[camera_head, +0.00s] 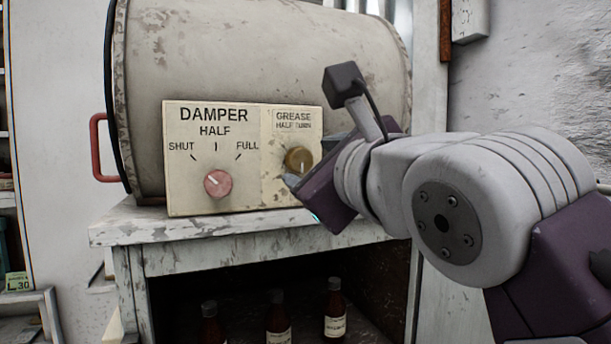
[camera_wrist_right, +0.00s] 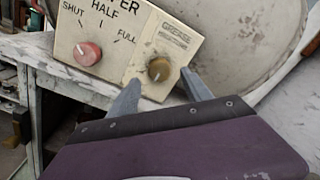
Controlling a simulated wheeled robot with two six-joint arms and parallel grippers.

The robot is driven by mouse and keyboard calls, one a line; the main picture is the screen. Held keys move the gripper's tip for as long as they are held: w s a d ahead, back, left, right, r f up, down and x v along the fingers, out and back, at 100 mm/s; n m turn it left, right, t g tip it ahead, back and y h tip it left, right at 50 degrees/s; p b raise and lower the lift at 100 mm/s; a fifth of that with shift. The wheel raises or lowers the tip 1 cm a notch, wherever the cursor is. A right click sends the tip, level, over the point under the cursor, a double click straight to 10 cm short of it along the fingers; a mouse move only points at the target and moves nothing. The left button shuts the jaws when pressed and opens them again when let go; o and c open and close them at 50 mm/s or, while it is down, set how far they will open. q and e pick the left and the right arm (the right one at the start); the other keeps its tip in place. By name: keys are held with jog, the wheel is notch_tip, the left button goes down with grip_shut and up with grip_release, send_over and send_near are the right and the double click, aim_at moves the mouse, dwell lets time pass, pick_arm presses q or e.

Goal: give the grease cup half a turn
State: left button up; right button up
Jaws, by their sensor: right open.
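The grease cup (camera_head: 298,159) is a small round brass knob on the right part of a cream panel (camera_head: 240,185), under the label GREASE HALF TURN. In the right wrist view the brass grease cup (camera_wrist_right: 159,69) shows ahead of and between the two grey fingertips. My right gripper (camera_wrist_right: 158,88) is open, with one finger to each side of the cup in that picture; I cannot tell whether either touches it. In the head view the right gripper (camera_head: 300,178) is at the cup's right side, its jaws partly hidden by its own body. My left gripper is not in view.
A pink damper knob (camera_head: 217,183) sits left on the same panel, its mark pointing up-left toward SHUT. A large worn drum (camera_head: 260,60) stands behind on a white bench (camera_head: 150,225). Several brown bottles (camera_head: 335,310) stand on the shelf below. A red handle (camera_head: 98,147) is at the left.

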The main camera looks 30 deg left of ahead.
jog(key=b+v, duration=0.1)
jog(key=v, duration=0.3)
jog(key=shift+s+d, duration=0.1)
jog(key=shift+d, duration=0.1)
